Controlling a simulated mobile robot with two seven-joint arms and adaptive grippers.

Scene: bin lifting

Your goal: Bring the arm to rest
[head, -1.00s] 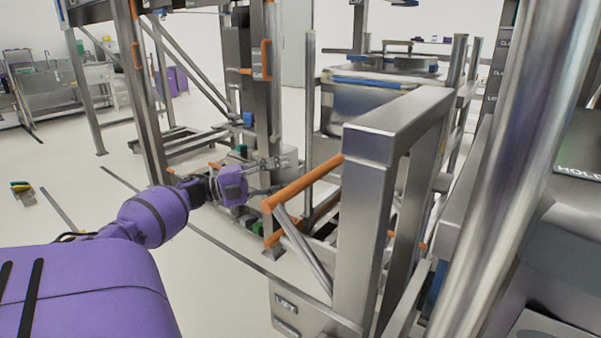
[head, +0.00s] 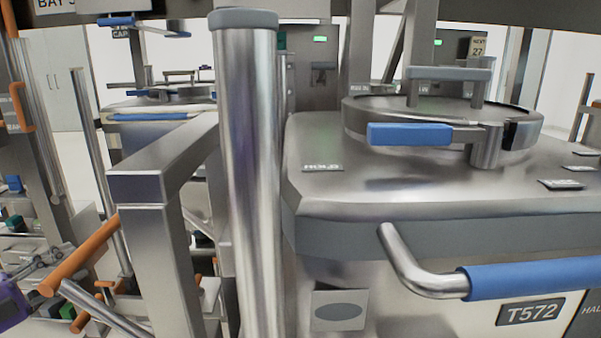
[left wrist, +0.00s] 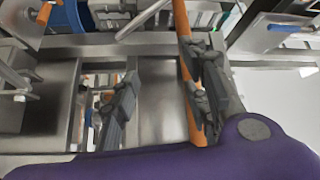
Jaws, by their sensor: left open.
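My left arm shows only as a purple piece at the left edge of the head view. The grey fingers of my left gripper (head: 42,262) are beside it, near the end of an orange-sleeved bar (head: 80,254). In the left wrist view the gripper (left wrist: 160,82) has its two dark fingers spread apart. An orange bar (left wrist: 187,75) runs close along the right finger. I cannot tell whether they touch. No object is held between the fingers. My right gripper is in neither view.
A large steel bin marked T572 (head: 420,240) fills the right of the head view, with a blue-sleeved handle (head: 535,277) and a round lid (head: 440,112). A steel post (head: 250,180) and frame (head: 155,215) stand left of it. Another bin (head: 160,130) is behind.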

